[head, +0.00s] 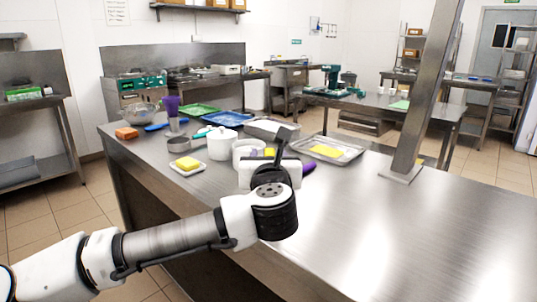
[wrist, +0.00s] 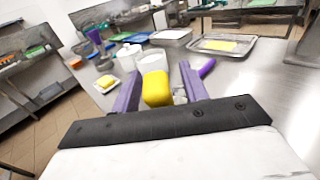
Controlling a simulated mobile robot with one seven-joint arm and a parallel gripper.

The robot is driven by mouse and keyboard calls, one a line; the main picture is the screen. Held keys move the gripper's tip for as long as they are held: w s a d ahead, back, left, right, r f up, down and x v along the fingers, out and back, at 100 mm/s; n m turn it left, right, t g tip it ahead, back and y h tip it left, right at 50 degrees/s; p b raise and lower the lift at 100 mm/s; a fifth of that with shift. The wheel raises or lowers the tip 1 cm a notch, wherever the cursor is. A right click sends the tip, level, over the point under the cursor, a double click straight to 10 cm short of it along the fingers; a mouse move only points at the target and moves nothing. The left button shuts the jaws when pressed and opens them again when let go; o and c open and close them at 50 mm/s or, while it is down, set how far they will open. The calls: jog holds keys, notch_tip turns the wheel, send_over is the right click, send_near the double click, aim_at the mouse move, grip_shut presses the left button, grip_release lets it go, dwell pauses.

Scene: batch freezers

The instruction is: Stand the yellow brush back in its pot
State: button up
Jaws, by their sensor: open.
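My gripper (wrist: 160,80) is open, its two purple-grey fingers reaching forward over the steel table. A yellow block-like thing, likely the yellow brush (wrist: 157,88), shows between the fingers in the wrist view; I cannot tell whether it is touched. In the head view only a bit of yellow (head: 269,152) shows behind my gripper (head: 276,150), which hides the rest. A white round pot (wrist: 152,61) stands just beyond the yellow thing; it also shows in the head view (head: 247,148). I cannot tell whether it is the brush's pot.
A yellow sponge (head: 188,162) lies on a white dish at left. A white tub (head: 221,140) stands behind it. A metal tray with a yellow cloth (head: 326,151) lies behind right. A purple thing (head: 308,167) lies right of my gripper.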

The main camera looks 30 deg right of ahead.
jog(key=b+v, duration=0.2)
jog(key=v, duration=0.9)
jog(key=shift+s+a, duration=0.2)
jog(key=shift+s, duration=0.1)
dwell(0.3)
